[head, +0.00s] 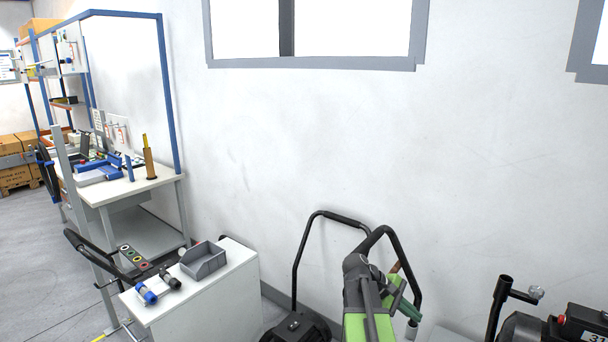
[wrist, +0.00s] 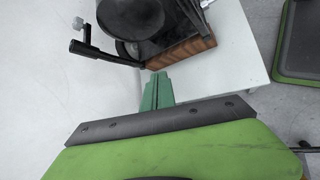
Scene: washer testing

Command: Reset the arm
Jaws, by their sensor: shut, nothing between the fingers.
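My gripper shows in the wrist view (wrist: 157,84) as narrow green fingers, closed together with nothing between them. They point toward the edge of a white surface (wrist: 236,72), and I cannot tell whether they touch it.
A black machine with a brown edge (wrist: 190,48) is close ahead of the fingers. In the head view, a black tubular handle (head: 303,240) stands behind my arm. A white cabinet (head: 215,300) with a grey bin (head: 204,262) is at left. Black equipment (head: 575,325) is at lower right.

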